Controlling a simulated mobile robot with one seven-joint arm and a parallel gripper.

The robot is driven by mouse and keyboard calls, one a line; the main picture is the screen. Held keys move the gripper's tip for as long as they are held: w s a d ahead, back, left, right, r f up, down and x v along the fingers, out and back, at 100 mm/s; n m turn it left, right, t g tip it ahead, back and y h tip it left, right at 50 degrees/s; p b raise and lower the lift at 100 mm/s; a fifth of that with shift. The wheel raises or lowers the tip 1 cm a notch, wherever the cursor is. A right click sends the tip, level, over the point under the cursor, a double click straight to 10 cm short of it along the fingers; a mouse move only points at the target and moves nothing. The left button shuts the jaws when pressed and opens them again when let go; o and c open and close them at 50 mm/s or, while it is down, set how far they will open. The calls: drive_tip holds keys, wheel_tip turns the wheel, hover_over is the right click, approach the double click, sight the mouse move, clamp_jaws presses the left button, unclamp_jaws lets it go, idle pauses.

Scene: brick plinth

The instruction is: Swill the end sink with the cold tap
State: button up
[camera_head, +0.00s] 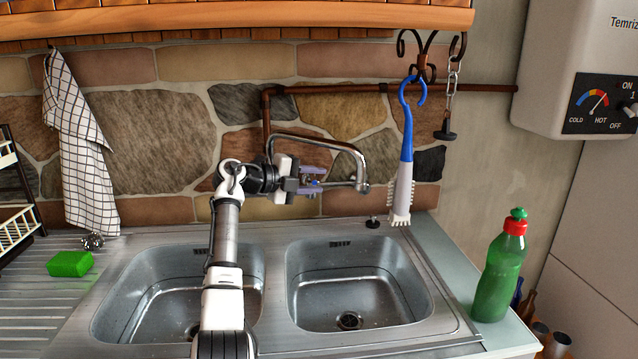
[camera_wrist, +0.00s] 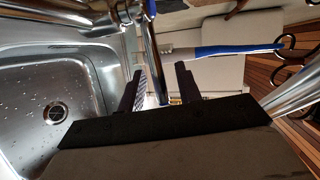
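A steel double sink has a left bowl (camera_head: 180,300) and a right bowl (camera_head: 335,262), the one at the end away from the drainer. The chrome tap spout (camera_head: 325,143) arches along the wall, its mouth above the right bowl. No water stream shows. My gripper (camera_head: 318,182) is at the tap body below the spout, pointing right. In the wrist view my gripper (camera_wrist: 158,72) has its two dark fingers apart. A bowl with droplets (camera_wrist: 30,85) shows at left there.
A blue-and-white brush (camera_head: 405,165) hangs from a hook just right of the spout. A plug (camera_head: 373,222) lies at the sink's back edge. A green bottle (camera_head: 500,270) stands at right. A green sponge (camera_head: 70,264) lies on the drainer. A checked towel (camera_head: 85,150) hangs at left.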

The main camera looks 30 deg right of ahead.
drive_tip(key=b+v, duration=0.2)
drive_tip(key=v, duration=1)
drive_tip(key=shift+b, duration=0.4)
